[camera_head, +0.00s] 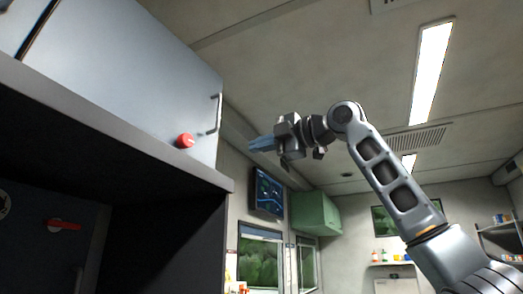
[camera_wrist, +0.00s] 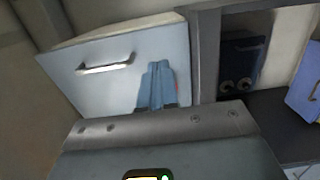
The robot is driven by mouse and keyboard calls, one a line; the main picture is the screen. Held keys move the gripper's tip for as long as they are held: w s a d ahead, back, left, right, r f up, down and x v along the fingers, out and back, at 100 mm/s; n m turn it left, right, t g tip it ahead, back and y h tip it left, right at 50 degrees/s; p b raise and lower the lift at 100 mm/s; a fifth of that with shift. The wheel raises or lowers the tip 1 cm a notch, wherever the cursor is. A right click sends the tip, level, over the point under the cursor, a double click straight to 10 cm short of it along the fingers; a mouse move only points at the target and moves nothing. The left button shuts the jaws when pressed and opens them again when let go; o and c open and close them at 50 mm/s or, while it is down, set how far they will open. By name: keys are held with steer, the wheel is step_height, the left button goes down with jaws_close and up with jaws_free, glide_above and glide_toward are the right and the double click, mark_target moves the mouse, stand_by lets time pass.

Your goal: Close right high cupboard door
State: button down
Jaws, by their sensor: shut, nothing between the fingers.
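The cupboard door (camera_head: 125,85) is a pale grey-blue panel at the upper left of the head view, with a bar handle (camera_head: 215,115) near its right edge. It also shows in the wrist view (camera_wrist: 75,80), with the handle (camera_wrist: 106,66) to the left of my fingers. It stands close to its frame; I cannot tell whether a narrow gap is there. My gripper (camera_head: 262,144) is right of the door, its blue fingers together and empty, pointing left. In the wrist view the fingers (camera_wrist: 157,85) overlap the door's right part; contact cannot be told.
A red knob (camera_head: 185,141) sits at the door's lower edge. A dark open compartment (camera_wrist: 235,85) and another blue door (camera_wrist: 307,88) are at the right of the wrist view. A wall screen (camera_head: 268,192) and green cabinet (camera_head: 316,212) stand farther back. Free air surrounds my forearm.

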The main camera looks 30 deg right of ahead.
mark_target(212, 158)
steer(key=p+x, duration=0.3)
steer(key=x, duration=0.9)
